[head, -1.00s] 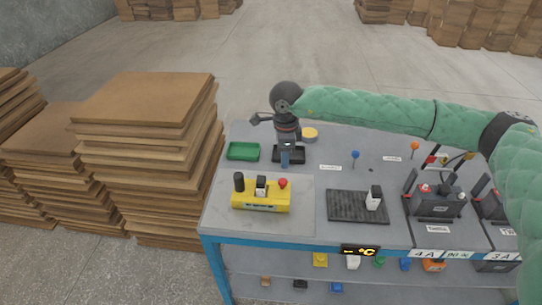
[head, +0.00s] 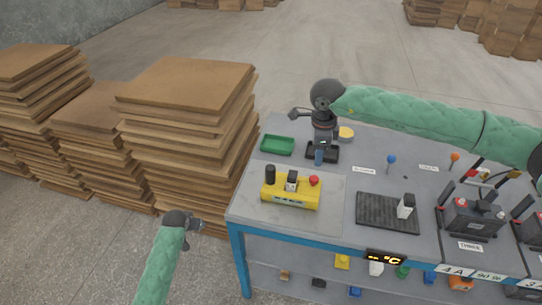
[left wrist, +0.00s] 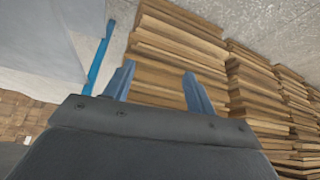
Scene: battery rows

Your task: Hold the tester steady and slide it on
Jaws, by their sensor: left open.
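The yellow tester (head: 290,194) lies on a grey mat at the table's left front. It has a black knob, a white-and-black block and a red button on top. My right gripper (head: 319,158) points down behind the tester, over a small black tray (head: 330,152). Its fingertips are too small to tell if they are open or hold anything. My left gripper (head: 197,222) is left of the table, apart from the tester. In the left wrist view its two blue fingers (left wrist: 158,88) stand apart with nothing between them.
Stacks of brown boards (head: 185,125) stand close to the table's left side. A green tray (head: 277,145) lies at the back left. A dark ribbed pad (head: 378,211) with a black-and-white block (head: 406,206) sits right of the tester. Black chargers (head: 470,218) stand farther right.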

